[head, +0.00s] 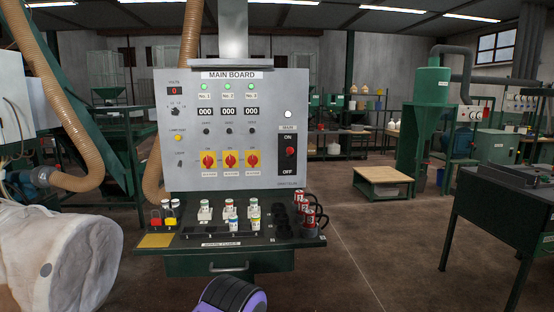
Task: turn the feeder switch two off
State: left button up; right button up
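The grey main board (270,105) stands upright in the middle of the head view. The middle one, feeder switch two (231,159), is under the No.2 column, between switch one (208,160) and switch three (253,159). Its handle's angle is too small to read surely. The No.2 lamp (228,87) is green, like the lamps on either side. Neither gripper shows; a purple and black part of mine is at the bottom edge, apart from the switches.
A red main switch (290,152) is on the board's right. Below, a dark shelf (190,240) holds padlocks (162,217), small white-bodied items and red-and-black items (310,215). A white bulk bag (65,260) fills the lower left. Floor at right is open before a green table (500,205).

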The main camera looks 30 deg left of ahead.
aim_at(230, 160)
jog(key=u, duration=0.1)
jog(key=i, duration=0.9)
jog(key=u, duration=0.5)
